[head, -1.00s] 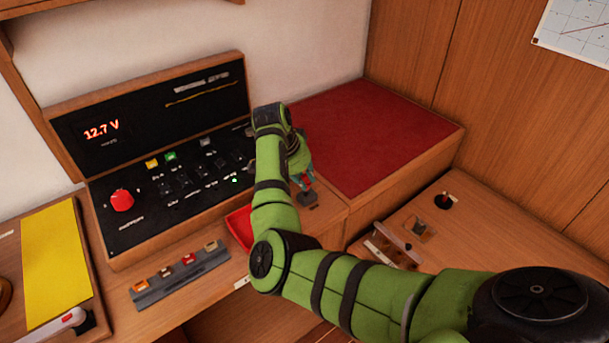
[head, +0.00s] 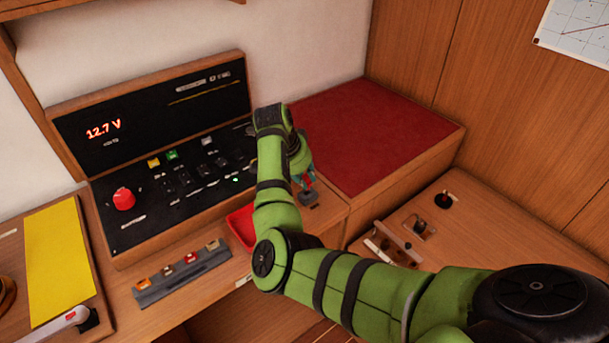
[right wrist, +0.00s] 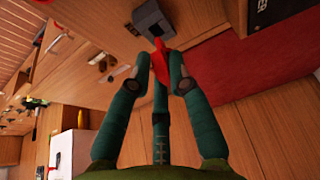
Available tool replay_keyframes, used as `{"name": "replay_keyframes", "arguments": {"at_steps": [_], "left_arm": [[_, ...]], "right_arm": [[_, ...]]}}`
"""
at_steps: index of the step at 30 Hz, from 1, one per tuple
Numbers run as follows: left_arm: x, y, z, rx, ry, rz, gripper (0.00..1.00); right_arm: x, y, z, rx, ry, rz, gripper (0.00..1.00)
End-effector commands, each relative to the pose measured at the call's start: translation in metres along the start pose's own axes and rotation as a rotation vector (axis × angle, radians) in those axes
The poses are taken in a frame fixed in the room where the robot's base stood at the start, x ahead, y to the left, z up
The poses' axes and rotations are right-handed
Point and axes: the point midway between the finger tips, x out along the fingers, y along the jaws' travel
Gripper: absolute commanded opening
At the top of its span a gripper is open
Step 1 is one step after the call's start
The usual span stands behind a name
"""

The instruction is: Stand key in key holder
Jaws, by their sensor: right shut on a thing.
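My right gripper (head: 304,180) is shut on a red key (right wrist: 160,62); in the right wrist view (right wrist: 160,75) its teal fingers close on both sides of the key. The key also shows as a small red patch in the head view (head: 308,181). A small grey block, which looks like the key holder (head: 309,199), stands on the wooden counter just below the gripper; it shows in the right wrist view (right wrist: 150,20) too. The key's far end is at or just above the block. I cannot tell whether it is in the slot. My left gripper is not in view.
A black switch panel (head: 130,232) with a red knob (head: 123,199) stands behind and left. A red tray (head: 241,228) and a grey strip with several coloured pieces (head: 183,276) lie in front of it. A red cushion (head: 370,135) is behind right.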

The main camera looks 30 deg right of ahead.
Motion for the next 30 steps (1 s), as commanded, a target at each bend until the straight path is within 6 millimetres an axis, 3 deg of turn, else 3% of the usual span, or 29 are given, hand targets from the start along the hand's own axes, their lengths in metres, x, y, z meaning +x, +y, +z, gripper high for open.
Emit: {"name": "replay_keyframes", "arguments": {"at_steps": [30], "left_arm": [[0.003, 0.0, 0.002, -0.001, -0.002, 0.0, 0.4]], "right_arm": [[0.013, 0.0, 0.005, 0.0, 0.0, 0.0, 0.0]]}}
